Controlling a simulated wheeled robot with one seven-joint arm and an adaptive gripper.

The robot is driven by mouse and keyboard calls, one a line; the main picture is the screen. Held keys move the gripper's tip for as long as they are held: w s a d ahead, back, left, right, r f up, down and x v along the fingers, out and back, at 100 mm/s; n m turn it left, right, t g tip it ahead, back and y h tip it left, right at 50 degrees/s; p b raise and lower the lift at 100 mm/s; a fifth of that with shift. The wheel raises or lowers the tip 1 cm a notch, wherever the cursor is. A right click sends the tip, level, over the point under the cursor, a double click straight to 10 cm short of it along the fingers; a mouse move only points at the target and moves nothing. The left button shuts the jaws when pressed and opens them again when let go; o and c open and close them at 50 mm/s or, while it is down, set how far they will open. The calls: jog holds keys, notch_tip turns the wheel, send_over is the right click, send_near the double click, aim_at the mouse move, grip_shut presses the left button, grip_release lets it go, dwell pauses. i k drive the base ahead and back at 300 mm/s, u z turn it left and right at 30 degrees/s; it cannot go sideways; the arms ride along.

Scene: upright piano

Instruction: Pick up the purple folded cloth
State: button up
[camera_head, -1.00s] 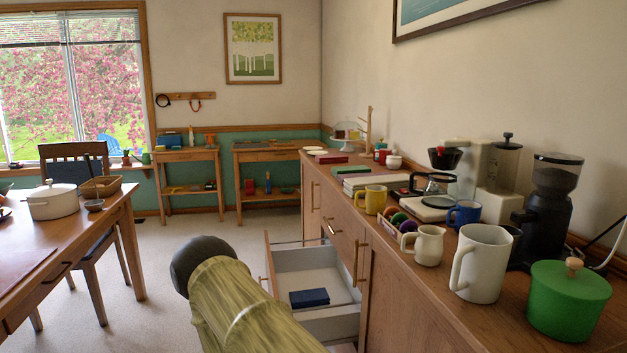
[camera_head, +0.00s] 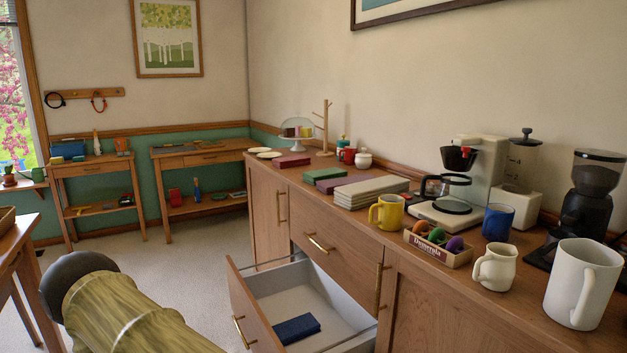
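A flat, muted purple folded cloth (camera_head: 341,184) appears to lie on the wooden sideboard top, between a green folded piece (camera_head: 322,174) and a pale stack (camera_head: 372,192). The pale stack sits right beside it toward the front. It is small in this view, so its folds are hard to make out. My gripper is not in view. Only a thick part of my own arm shows at the lower left, well apart from the sideboard top.
A drawer (camera_head: 258,315) stands open below the sideboard top, with a dark blue folded piece (camera_head: 297,328) inside. A yellow mug (camera_head: 387,212), a box of colored balls (camera_head: 436,246) and a coffee maker (camera_head: 470,185) stand nearby. A dark red piece (camera_head: 292,161) lies farther back.

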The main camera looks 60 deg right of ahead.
aim_at(327, 187)
jog(key=i, duration=0.85)
jog(key=z, duration=1.95)
